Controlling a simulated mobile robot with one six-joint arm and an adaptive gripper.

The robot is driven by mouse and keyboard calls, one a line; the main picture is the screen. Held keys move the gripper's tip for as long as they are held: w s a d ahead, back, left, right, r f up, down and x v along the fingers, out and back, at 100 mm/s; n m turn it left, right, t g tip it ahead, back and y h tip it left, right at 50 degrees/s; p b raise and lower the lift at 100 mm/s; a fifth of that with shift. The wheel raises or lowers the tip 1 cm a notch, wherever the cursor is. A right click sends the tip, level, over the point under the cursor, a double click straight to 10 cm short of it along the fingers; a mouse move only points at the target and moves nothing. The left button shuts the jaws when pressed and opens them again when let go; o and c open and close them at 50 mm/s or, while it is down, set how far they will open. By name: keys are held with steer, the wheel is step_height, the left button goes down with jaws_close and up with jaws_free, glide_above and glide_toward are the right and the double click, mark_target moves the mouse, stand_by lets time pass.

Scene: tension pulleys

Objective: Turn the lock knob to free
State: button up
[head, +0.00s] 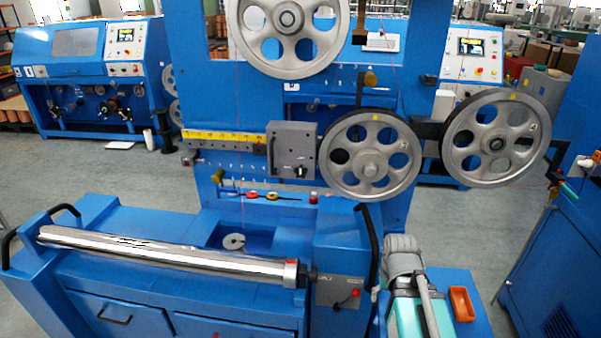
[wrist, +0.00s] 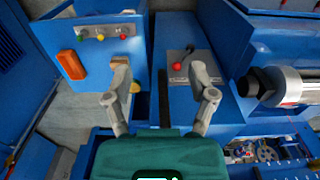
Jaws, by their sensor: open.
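A grey box (head: 292,150) on the blue upright panel bears a small dark knob (head: 301,171) on its lower front, too small to read its setting. It may be the lock knob; no label is legible. A red-ball lever (head: 355,293) sits on a grey plate on the front bench; it also shows in the wrist view (wrist: 177,66), just beyond my right finger. My gripper (wrist: 159,70) is open and empty, its two grey fingers wide apart above blue machinery. The dark knob cannot be made out in the wrist view.
Large spoked pulleys (head: 368,155) hang on the panel. A shiny roller (head: 165,256) crosses the bench, with black handles (head: 368,240) standing beside it. Grey floor is open at the left.

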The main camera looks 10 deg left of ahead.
steer(key=shift+o, duration=0.9)
steer(key=shift+w+a, duration=0.3)
steer(key=shift+a, duration=0.05)
steer(key=m+t+b, duration=0.6)
steer(key=m+t, duration=1.2)
steer(key=m, duration=1.6)
glide_toward(300, 172)
steer(key=s, duration=0.3)
steer(key=shift+a+f+m+h, duration=0.1)
steer(key=shift+m+h, duration=0.05)
steer(key=shift+m, duration=0.5)
steer(key=shift+a+m+h, duration=0.1)
steer(key=shift+m+h, duration=0.05)
steer(key=shift+m, duration=0.5)
steer(key=shift+w, duration=0.1)
steer(key=w, duration=1.3)
steer(key=shift+w+d, duration=0.25)
steer(key=shift+w, duration=0.1)
